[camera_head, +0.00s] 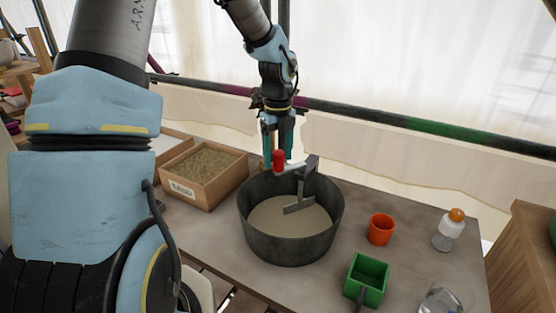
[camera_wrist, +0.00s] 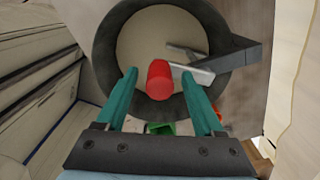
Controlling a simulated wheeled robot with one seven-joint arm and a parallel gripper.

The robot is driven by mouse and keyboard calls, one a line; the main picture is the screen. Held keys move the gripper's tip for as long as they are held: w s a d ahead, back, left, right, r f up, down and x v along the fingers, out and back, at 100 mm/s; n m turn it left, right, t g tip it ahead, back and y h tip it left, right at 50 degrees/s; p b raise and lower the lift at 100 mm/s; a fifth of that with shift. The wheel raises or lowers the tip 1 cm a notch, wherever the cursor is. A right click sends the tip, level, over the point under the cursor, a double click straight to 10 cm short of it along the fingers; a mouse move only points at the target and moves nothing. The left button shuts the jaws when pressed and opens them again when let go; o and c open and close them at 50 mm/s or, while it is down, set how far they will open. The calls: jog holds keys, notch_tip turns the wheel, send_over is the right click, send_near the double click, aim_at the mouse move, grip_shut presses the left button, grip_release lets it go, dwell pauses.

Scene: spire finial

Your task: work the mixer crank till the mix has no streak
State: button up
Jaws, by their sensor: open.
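The mixer is a dark round tub (camera_head: 290,245) on the table, with a grey bent crank (camera_head: 300,172) over it and a flat paddle (camera_head: 298,206) reaching into the mix. The mix (camera_head: 275,215) is an even beige where it shows; I make out no clear streak. The crank's red knob (camera_head: 278,160) is at the tub's back left. My gripper (camera_head: 277,158) is above the back rim at the knob. In the wrist view, the red knob (camera_wrist: 159,80) lies between the open teal fingers (camera_wrist: 158,85), with gaps on both sides.
A wooden box of sand (camera_head: 203,172) stands left of the tub. An orange cup (camera_head: 381,229), a green scoop (camera_head: 366,279), a bottle with an orange cap (camera_head: 449,230) and a clear jar (camera_head: 440,302) stand to the right. A scaffold pole (camera_head: 400,122) runs behind the table.

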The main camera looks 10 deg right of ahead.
notch_tip(320, 180, up, 9)
jog(key=shift+r+b, duration=0.1)
jog(key=shift+b, duration=0.55)
jog(key=shift+a, duration=0.1)
jog(key=s+a+f+n, duration=0.2)
jog(key=s+a+n, duration=0.1)
jog(key=a+n, duration=0.4)
jog(key=s+a+f+n+t, duration=0.1)
jog(key=s+a+f+n, duration=0.1)
jog(key=a+n, duration=0.6)
jog(key=s+a+f+n, duration=0.2)
jog(key=s+a+n, duration=0.3)
jog(key=n, duration=1)
jog(key=a, duration=0.3)
jog(key=shift+f+n+t, duration=0.3)
jog(key=shift+f, duration=0.05)
